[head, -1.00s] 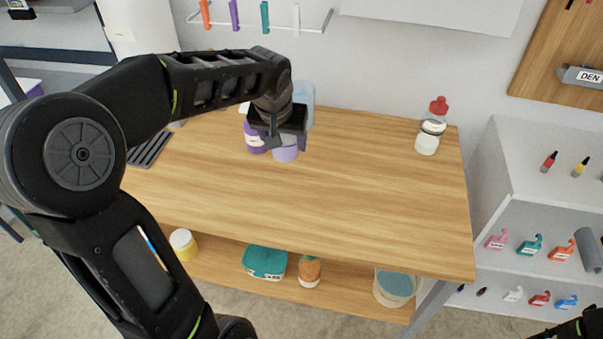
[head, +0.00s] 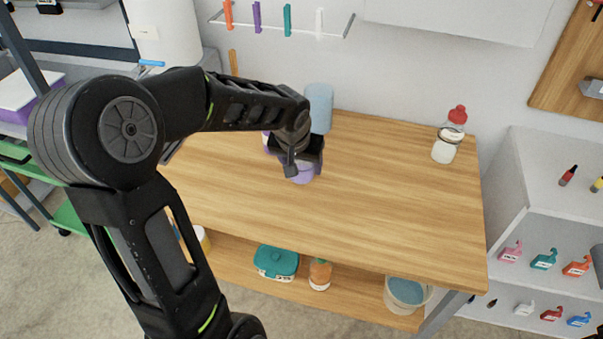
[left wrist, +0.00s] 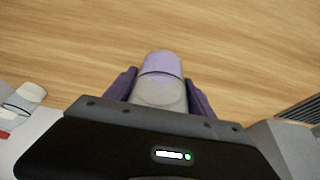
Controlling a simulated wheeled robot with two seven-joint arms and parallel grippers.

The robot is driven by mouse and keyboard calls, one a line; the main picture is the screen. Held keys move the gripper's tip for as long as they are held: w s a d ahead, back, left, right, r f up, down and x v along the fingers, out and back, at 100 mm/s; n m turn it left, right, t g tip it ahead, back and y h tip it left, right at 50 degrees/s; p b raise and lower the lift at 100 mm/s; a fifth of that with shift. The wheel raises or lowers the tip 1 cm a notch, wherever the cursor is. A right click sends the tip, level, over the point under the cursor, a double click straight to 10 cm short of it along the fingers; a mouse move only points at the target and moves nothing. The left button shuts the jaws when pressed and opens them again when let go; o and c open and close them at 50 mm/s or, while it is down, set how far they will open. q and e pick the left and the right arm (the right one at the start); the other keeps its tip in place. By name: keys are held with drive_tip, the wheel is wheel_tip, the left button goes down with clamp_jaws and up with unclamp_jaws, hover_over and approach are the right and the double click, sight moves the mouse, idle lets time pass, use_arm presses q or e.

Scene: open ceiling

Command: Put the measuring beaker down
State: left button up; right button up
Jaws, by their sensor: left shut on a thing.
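The measuring beaker (head: 303,174) is a small clear cup with a pale purple part, mostly hidden by the hand in the head view. The left wrist view shows the beaker (left wrist: 161,72) between the two dark purple fingers. My left gripper (head: 297,163) is shut on it, over the back left half of the wooden table (head: 390,200). I cannot tell whether the beaker's base touches the tabletop. My right gripper is not in view.
A light blue cylinder (head: 319,107) stands just behind the hand. A white jar (head: 445,148) and a red-capped bottle (head: 457,115) stand at the back right. The table's middle and right front are clear. A lower shelf holds a teal box (head: 276,262) and a tub (head: 406,293).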

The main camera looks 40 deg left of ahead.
sight(301, 173)
use_arm(q)
drive_tip(key=shift+f, duration=1.85)
drive_tip(key=shift+f, duration=0.15)
drive_tip(key=o, duration=1.5)
drive_tip(key=shift+r, duration=0.35)
drive_tip(key=v, duration=1.1)
drive_tip(key=shift+s+d+r, duration=0.15)
drive_tip(key=shift+r, duration=0.15)
